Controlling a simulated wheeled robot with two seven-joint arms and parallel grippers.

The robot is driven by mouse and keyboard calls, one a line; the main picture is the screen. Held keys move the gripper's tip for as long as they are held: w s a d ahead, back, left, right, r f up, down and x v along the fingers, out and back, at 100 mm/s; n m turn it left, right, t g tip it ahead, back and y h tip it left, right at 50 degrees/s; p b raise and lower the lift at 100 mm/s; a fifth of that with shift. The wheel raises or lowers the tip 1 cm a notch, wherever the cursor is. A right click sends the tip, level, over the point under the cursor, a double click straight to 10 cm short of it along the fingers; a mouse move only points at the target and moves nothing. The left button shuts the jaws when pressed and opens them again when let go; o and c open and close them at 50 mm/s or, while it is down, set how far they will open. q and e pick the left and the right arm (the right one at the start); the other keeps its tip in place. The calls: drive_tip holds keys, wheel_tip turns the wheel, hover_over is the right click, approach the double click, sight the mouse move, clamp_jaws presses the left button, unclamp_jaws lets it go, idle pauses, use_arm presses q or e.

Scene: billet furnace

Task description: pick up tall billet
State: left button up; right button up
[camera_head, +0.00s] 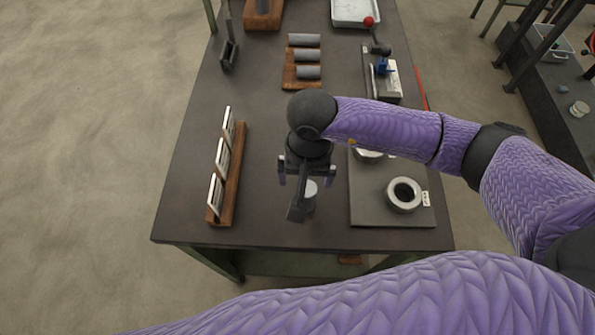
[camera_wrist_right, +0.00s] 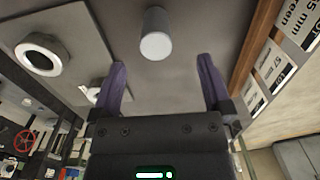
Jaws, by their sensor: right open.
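The tall billet, a plain grey cylinder (camera_head: 311,191), stands on the dark table and is partly hidden by my right gripper (camera_head: 307,181) in the head view. In the right wrist view the billet (camera_wrist_right: 156,40) shows whole, ahead of the fingertips and roughly centred between them. The right gripper (camera_wrist_right: 162,66) is open and empty, with a clear gap between its purple fingers. It appears apart from the billet. My left gripper is out of view.
A wooden rack with label cards (camera_head: 231,180) stands left of the billet. A grey plate (camera_head: 378,210) with a metal ring (camera_head: 403,194) lies to the right. Behind are a wooden holder with several lying cylinders (camera_head: 290,77) and a white tray (camera_head: 355,10).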

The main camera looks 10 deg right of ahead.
sight(309, 193)
drive_tip(key=shift+w+d+f+h, duration=0.15)
drive_tip(key=shift+f, duration=0.25)
drive_tip(key=shift+w+d+f+h, duration=0.1)
drive_tip(key=shift+f+h, duration=0.05)
drive_tip(key=shift+f, duration=0.2)
drive_tip(key=f, duration=0.2)
drive_tip(key=s+f, duration=0.1)
drive_tip(key=shift+f+b, duration=0.3)
drive_tip(key=shift+f, duration=0.1)
drive_tip(key=f, duration=0.2)
drive_tip(key=w+f+b, duration=0.1)
drive_tip(key=f, duration=0.1)
drive_tip(key=shift+d+f, duration=0.1)
drive_tip(key=shift+f, duration=0.2)
drive_tip(key=shift+c, duration=0.2)
drive_tip(key=c, duration=1.2)
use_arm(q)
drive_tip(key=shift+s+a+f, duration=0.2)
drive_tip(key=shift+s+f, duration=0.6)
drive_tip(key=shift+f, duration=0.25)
use_arm(e)
clamp_jaws()
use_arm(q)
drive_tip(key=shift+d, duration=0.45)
use_arm(e)
drive_tip(key=shift+w, duration=0.1)
